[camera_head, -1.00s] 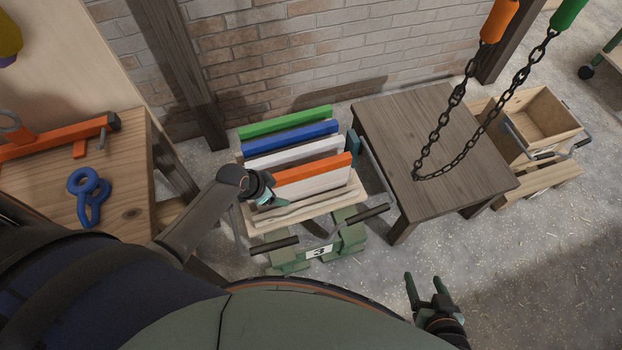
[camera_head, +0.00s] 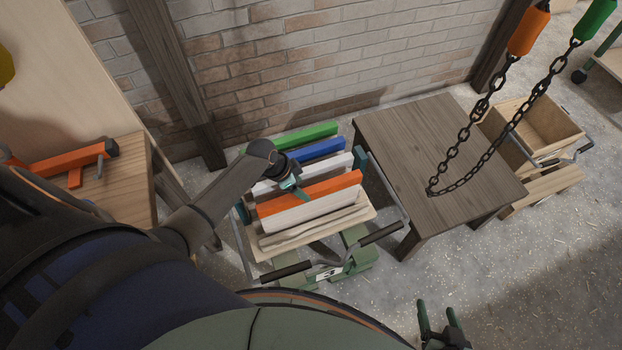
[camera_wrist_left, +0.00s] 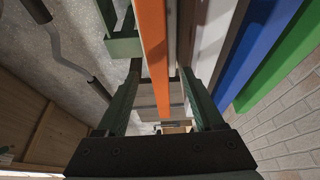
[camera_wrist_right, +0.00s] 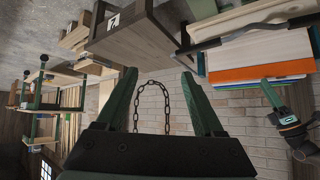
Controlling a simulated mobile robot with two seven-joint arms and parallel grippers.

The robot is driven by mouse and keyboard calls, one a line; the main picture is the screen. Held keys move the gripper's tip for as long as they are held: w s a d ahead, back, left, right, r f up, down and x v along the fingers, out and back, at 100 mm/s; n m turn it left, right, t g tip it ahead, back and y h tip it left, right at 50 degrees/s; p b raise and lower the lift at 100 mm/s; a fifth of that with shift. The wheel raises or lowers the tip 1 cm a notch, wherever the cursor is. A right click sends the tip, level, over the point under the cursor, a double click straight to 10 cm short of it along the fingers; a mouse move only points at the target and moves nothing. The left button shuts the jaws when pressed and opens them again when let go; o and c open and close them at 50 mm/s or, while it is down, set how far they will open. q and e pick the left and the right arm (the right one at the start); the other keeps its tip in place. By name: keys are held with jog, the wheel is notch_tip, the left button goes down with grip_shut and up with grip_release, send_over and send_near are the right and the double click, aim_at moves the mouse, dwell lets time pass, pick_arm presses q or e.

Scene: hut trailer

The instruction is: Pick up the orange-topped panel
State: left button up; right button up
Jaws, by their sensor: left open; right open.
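The orange-topped panel (camera_head: 310,194) stands on edge at the near side of a rack on a green-legged cart, white below its orange top strip. My left gripper (camera_head: 296,190) is above its top edge, near the panel's middle. In the left wrist view the orange strip (camera_wrist_left: 154,45) runs between the open fingers of the left gripper (camera_wrist_left: 162,75); I cannot tell whether they touch it. My right gripper (camera_head: 440,325) is open and empty, low at the bottom right. The orange panel also shows in the right wrist view (camera_wrist_right: 262,71), away from the right gripper (camera_wrist_right: 166,80).
White, blue (camera_head: 318,149) and green (camera_head: 305,134) topped panels stand behind the orange one. A dark wooden table (camera_head: 440,150) is on the right, with a chain (camera_head: 470,150) hanging over it. A workbench (camera_head: 125,190) with an orange tool is on the left.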

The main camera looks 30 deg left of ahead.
aim_at(306, 191)
pick_arm(q)
jog(key=b+x, duration=0.4)
jog(key=shift+f, duration=0.3)
jog(key=shift+w+d+f+b, duration=0.1)
jog(key=shift+w+f+b, duration=0.1)
jog(key=shift+b, duration=0.2)
jog(key=shift+d+f, duration=0.1)
jog(key=shift+f+b, duration=0.15)
jog(key=shift+b, duration=0.2)
jog(key=b+x, duration=0.3)
jog(key=b, duration=0.1)
jog(key=shift+w+d+f, duration=0.1)
jog(key=shift+d+f, duration=0.05)
jog(key=shift+w+d+f+b, duration=0.2)
jog(key=shift+f+b, duration=0.4)
jog(key=shift+b, duration=0.3)
jog(key=shift+r, duration=0.1)
jog(key=shift+c, duration=0.2)
grip_shut()
pick_arm(e)
jog(key=w+a+f, duration=0.1)
jog(key=a+f, duration=0.2)
jog(key=f, duration=0.5)
jog(key=shift+w+f+n+y, duration=0.25)
jog(key=shift+f+n+y, duration=0.05)
jog(key=shift+n+y, duration=0.1)
jog(key=shift+a, duration=0.1)
